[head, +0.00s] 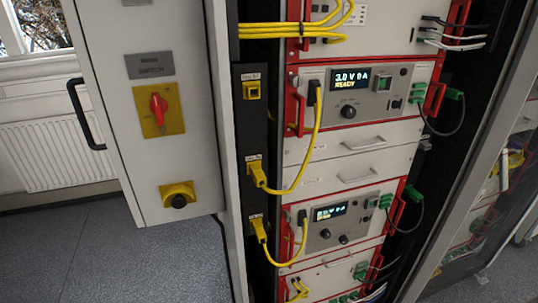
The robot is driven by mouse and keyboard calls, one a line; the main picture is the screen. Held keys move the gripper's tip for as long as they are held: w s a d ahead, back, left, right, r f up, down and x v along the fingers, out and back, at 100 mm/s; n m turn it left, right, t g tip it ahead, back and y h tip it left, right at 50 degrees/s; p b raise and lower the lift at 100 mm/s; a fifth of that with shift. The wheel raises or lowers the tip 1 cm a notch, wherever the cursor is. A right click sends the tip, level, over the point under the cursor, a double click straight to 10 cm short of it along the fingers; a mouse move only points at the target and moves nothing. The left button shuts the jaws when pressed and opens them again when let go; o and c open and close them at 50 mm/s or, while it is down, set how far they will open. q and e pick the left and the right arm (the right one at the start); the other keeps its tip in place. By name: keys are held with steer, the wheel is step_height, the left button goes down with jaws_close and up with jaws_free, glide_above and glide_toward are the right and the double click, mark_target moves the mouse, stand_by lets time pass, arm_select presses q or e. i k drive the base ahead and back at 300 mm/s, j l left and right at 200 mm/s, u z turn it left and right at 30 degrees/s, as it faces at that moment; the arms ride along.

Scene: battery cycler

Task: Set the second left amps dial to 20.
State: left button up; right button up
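The upper power unit (400,75) has a lit display (350,80) reading "3.0 V 0 A" and "READY". A black round dial (347,111) sits below that display. The lower power unit (355,225) has a smaller lit display (330,212) whose text I cannot read clearly. Below it are two dark round knobs, one on the left (325,234) and one on the right (343,239). The dial labels and scale marks are too small to read. Neither of my grippers shows in the head view.
Yellow cables (318,150) hang in front of the rack's left side. Red handles (433,98) stick out beside the units. An open grey cabinet door (150,60) with a red switch (159,108) stands at left. The floor (100,250) at lower left is clear.

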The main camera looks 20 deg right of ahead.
mark_target(347, 111)
steer(key=z, duration=1.25)
